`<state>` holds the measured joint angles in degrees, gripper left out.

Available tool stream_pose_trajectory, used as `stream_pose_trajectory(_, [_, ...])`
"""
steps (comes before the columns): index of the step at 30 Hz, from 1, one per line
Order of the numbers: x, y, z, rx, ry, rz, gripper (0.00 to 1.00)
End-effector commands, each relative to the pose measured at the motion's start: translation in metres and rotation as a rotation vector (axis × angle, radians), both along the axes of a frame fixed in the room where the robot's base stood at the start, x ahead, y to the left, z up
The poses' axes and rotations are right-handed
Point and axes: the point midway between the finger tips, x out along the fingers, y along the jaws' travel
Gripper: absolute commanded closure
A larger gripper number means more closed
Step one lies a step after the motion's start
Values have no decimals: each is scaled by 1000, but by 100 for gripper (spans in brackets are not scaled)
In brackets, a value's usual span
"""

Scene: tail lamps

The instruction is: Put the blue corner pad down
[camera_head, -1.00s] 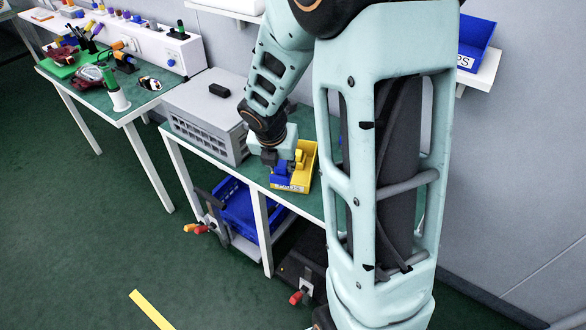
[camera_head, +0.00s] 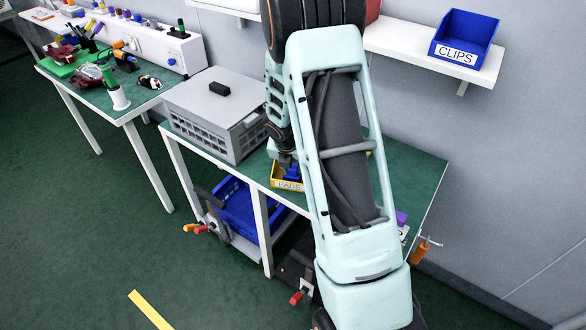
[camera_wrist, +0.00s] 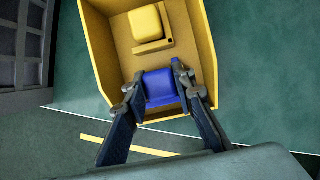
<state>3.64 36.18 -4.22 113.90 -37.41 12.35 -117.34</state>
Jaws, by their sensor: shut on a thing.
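The blue corner pad (camera_wrist: 160,87) is between the two fingers of my gripper (camera_wrist: 158,74) in the wrist view, over the front part of the yellow bin (camera_wrist: 206,50). I cannot tell whether it touches the bin floor. A yellow pad (camera_wrist: 146,24) sits farther inside the bin. In the head view the bin (camera_head: 287,185), labelled PADS, stands near the table's front edge, with the blue pad (camera_head: 291,172) showing above its front wall. My arm hides the bin's right side and most of my gripper there.
A grey slatted crate (camera_head: 211,113) with a black object (camera_head: 219,89) on its lid stands left of the bin. The green table (camera_head: 412,182) has free room to the right. A blue CLIPS bin (camera_head: 465,38) is on the shelf. A blue crate (camera_head: 240,212) is below the table.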

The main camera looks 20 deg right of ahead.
Motion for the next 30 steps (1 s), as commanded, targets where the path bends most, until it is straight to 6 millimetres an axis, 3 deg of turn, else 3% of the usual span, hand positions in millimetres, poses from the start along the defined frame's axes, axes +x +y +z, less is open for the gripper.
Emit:
stream_pose_trajectory(10, [0, 0, -5, 0, -1, -1, 100])
stream_pose_trajectory(11, [0, 0, -4, 0, -1, -1, 75])
stream_pose_trajectory(15, [0, 0, -3, 0, -1, -1, 60])
stream_pose_trajectory(24, [0, 0, -2, 0, -1, -1, 59])
stream_pose_trajectory(30, [-4, 3, 15, 1, -4, -1, 59])
